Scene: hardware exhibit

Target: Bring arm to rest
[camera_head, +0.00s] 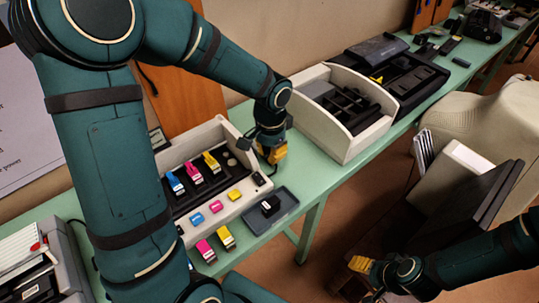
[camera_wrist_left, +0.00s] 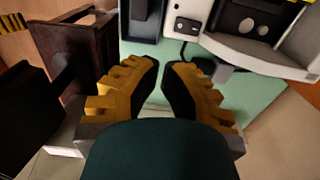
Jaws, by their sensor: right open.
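My left arm comes in from the left and bends over the green table. Its gripper (camera_head: 272,152) hangs between the printer with the cartridges and the cream open box. In the left wrist view the two yellow fingers of the left gripper (camera_wrist_left: 163,65) lean toward each other. A narrow gap shows between their tips, with only the green table behind it. My right gripper (camera_head: 360,264) is at the lower right, off the table's front side, with yellow fingertips. It is open, and I see nothing held in it.
The printer (camera_head: 222,132) holds coloured cartridges, with more lying in front. A dark tray (camera_head: 284,203) with a black cartridge lies by the table's front edge. The cream box (camera_head: 322,142) stands close to my left gripper. Dark panels (camera_head: 470,208) stand near my right arm.

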